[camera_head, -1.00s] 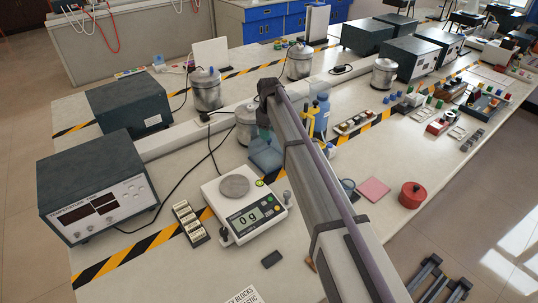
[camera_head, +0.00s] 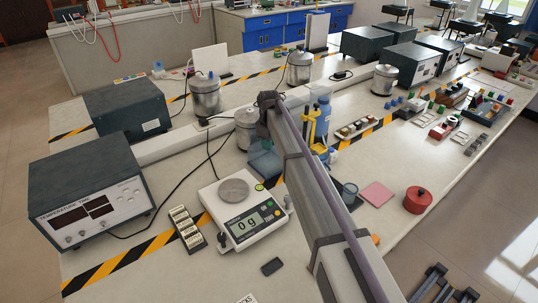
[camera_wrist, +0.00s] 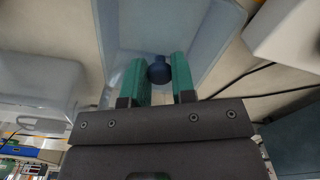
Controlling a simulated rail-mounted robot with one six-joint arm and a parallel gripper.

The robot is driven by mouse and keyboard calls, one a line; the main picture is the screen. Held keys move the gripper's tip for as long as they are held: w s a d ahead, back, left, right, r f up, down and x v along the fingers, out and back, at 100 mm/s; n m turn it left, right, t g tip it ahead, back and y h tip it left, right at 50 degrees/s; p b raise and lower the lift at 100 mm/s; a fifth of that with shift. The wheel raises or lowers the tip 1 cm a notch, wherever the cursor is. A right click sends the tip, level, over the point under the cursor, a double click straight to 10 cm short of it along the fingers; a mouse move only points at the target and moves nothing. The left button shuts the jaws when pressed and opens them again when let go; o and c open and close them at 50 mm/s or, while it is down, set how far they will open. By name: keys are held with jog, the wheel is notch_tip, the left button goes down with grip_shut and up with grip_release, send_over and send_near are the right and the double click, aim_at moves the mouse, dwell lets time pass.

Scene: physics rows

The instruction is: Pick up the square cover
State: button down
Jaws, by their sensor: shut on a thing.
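The square cover (camera_wrist: 215,50) is a translucent blue-grey box with a dark blue round knob (camera_wrist: 159,70). In the wrist view it fills the upper middle, below my gripper. My gripper (camera_wrist: 158,82) has green fingers, one on each side of the knob, shut on it. In the head view the cover (camera_head: 266,163) shows as a bluish block behind the scale and left of my arm. My arm hides part of it and most of the gripper there. I cannot tell whether the cover touches the table.
A digital scale (camera_head: 256,220) reading 0 g stands in front of the cover. A metal canister (camera_head: 245,127) stands close behind. A clear container (camera_wrist: 35,98) shows at the wrist view's left.

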dwell(0.3)
notch_tip(320, 180, up, 10)
jog(key=p, duration=1)
jog(key=shift+r, duration=0.2)
